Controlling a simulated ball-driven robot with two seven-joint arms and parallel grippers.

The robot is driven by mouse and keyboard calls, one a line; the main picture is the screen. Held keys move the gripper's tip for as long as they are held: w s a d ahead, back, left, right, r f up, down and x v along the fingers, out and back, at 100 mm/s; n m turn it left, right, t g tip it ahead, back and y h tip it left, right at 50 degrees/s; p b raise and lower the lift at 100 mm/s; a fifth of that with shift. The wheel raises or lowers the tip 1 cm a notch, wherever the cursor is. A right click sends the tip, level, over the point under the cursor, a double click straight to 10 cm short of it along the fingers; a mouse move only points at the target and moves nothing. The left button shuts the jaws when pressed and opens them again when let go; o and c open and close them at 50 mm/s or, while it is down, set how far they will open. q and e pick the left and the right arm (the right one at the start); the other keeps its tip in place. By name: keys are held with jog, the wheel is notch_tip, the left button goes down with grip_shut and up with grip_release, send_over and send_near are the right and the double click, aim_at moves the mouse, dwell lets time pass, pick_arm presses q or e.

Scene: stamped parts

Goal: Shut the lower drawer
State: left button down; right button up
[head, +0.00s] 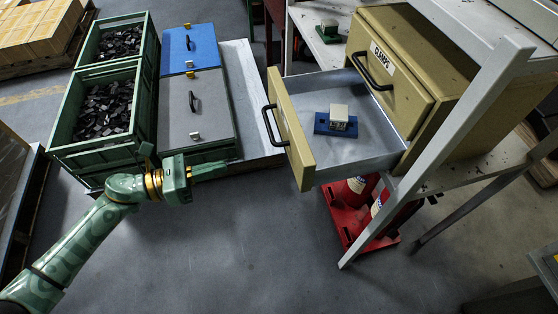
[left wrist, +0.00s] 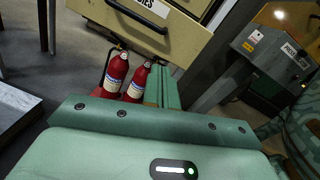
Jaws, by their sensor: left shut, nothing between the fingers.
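The lower drawer (head: 350,156) stands pulled out from the tan cabinet in the head view. Its tan front (head: 291,130) has a black bar handle (head: 269,125) and faces left. Inside lies a blue plate with a pale block (head: 338,115) on it. The drawer front also shows at the top of the left wrist view (left wrist: 165,36), with its handle and a partly cut-off label. My left gripper (head: 226,170) is shut and empty, left of the drawer front and apart from it; its fingers point right. My right gripper is not in view.
The upper drawer (head: 390,75), labelled CLAMPS, is shut. Red extinguishers (left wrist: 114,75) stand below the open drawer. A grey diagonal post (head: 440,140) stands to its right. Green crates (head: 95,148) and lidded boxes (head: 195,105) stand at the left. The floor in front is clear.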

pick_arm(q)
jog(key=s+m+g, duration=0.1)
jog(key=s+m, duration=0.1)
jog(key=m, duration=0.2)
send_near(293, 158)
jog(key=shift+h, duration=0.3)
jog(key=x, duration=0.6)
jog(key=shift+f+b, duration=0.25)
jog(key=shift+b, duration=0.15)
jog(key=shift+w+d, duration=0.15)
jog(key=shift+d, duration=0.3)
